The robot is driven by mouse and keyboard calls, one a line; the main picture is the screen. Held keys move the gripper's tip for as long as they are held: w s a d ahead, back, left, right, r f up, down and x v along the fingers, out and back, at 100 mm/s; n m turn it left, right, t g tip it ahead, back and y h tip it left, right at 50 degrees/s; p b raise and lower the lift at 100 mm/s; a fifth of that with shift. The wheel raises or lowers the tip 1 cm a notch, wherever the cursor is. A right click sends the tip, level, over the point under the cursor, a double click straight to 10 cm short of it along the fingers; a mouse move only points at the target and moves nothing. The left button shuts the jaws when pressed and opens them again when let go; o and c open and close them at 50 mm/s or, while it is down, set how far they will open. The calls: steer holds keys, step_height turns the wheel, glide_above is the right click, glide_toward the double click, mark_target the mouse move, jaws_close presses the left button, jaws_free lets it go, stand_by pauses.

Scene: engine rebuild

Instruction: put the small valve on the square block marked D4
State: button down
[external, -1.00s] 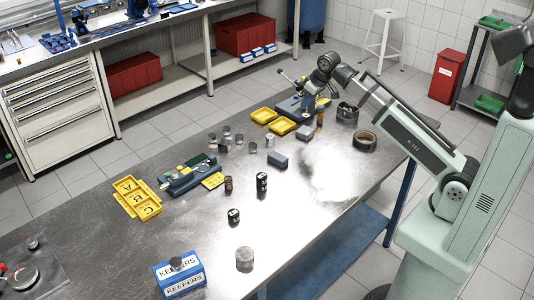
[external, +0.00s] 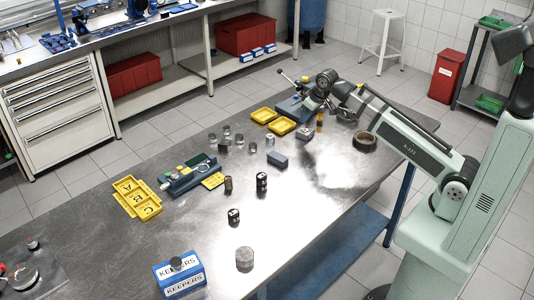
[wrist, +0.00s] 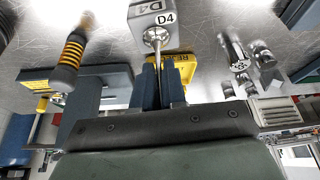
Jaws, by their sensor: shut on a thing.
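My gripper (wrist: 163,72) is shut on the small valve (wrist: 156,37), with its stem between the fingers and its round metal head beyond the fingertips. The square block marked D4 (wrist: 147,14) is pale grey with D4 on two faces. In the wrist view the valve head overlaps the block's lower edge; I cannot tell whether they touch. In the external view the block (external: 304,132) sits on the bench just below my gripper (external: 308,113). The valve is too small to make out there.
A yellow tray (wrist: 188,70) and metal cylinders (wrist: 239,55) are nearby. A dark ring (external: 364,141) lies to the right. The bench in front of the block (external: 325,170) is clear.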

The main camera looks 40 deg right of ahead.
steer(key=shift+f, duration=0.1)
steer(key=c, duration=1.2)
jaws_free()
steer(key=shift+v, duration=6.1)
steer(key=shift+o, duration=0.5)
